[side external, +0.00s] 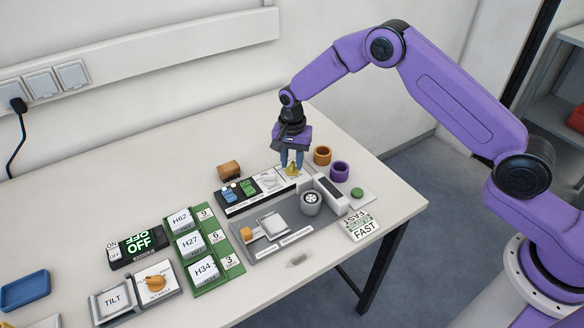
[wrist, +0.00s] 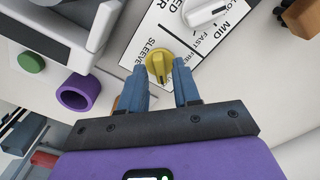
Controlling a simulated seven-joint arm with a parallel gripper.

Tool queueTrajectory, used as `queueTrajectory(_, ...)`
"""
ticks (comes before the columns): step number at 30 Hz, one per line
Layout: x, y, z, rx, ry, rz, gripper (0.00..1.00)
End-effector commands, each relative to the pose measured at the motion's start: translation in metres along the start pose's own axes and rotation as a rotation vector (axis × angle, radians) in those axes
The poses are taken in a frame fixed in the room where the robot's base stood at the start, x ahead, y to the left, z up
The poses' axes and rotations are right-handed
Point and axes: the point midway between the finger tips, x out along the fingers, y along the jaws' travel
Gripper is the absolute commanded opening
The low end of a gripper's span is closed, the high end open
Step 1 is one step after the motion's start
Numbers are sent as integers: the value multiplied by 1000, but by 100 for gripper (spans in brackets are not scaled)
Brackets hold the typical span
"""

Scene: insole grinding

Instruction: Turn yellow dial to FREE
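The yellow dial (wrist: 158,65) sits at the end of a white labelled panel (wrist: 160,28), with the word SLEEVE beside it. Other lettering, possibly FREE, is partly hidden by a finger. In the side view the dial (side external: 292,170) is directly below my fingers. My gripper (side external: 292,164) points down with its two blue fingers apart, one on each side of the dial. In the wrist view a narrow gap seems to show between dial and fingertips, so contact cannot be told.
A white knob (wrist: 205,11) is on the same panel. An orange ring (side external: 322,155), a purple ring (side external: 339,172) and a green button (side external: 357,193) stand right of the dial. A grey machine (side external: 310,203) is in front; a brown block (side external: 229,170) lies left.

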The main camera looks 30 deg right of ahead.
Motion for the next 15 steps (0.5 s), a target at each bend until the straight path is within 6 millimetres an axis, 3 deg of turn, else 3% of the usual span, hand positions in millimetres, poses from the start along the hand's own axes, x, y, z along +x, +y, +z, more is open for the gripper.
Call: queueTrajectory(15,10,0,0,0,1,-1,32)
